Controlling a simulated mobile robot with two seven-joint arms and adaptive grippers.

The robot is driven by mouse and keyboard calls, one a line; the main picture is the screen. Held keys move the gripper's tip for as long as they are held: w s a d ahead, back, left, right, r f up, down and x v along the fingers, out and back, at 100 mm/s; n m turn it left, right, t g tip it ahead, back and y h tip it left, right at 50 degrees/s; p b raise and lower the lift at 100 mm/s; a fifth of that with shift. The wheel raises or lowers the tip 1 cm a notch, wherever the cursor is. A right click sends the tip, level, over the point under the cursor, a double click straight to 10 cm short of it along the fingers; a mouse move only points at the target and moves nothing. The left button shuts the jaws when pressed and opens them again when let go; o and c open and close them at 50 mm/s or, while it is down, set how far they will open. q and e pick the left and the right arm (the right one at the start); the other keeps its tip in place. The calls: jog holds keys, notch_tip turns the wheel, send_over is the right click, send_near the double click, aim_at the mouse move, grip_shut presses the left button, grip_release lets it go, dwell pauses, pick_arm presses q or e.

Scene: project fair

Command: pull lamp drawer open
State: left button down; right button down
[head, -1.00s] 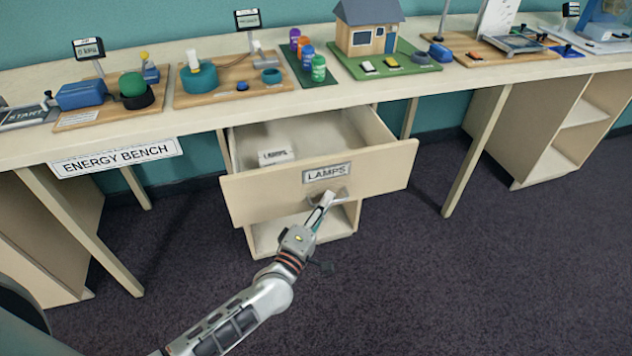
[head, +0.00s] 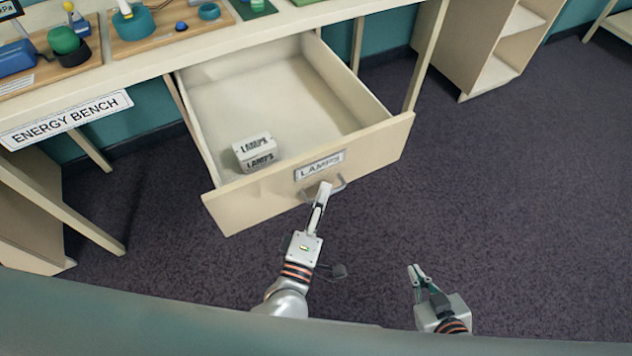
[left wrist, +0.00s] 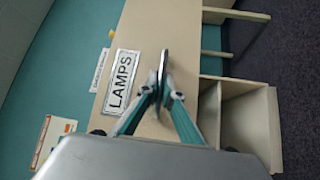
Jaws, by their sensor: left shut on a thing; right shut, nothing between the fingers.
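The lamp drawer (head: 240,205) stands well out from under the bench, with a LAMPS label (head: 320,165) on its front. A small box marked LAMPS (head: 256,152) sits inside near the front left; the rest of the drawer floor is bare. My left gripper (head: 323,190) is shut on the drawer's metal handle (head: 341,184), below the label. In the left wrist view, the fingers (left wrist: 160,88) close around the handle beside the label. My right gripper (head: 415,270) is shut and empty over the floor, right of the left gripper and apart from the drawer.
The bench top (head: 120,75) above carries several exhibits, and an ENERGY BENCH sign (head: 68,118) hangs on its front edge. A bench leg (head: 426,55) stands right of the drawer. The dark carpet (head: 500,190) is clear at right.

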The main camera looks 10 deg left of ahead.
pick_arm(q)
jog(key=shift+s+d, duration=0.25)
jog(key=shift+s, duration=0.15)
jog(key=c, duration=2.5)
grip_release()
jog(key=v, duration=1.2)
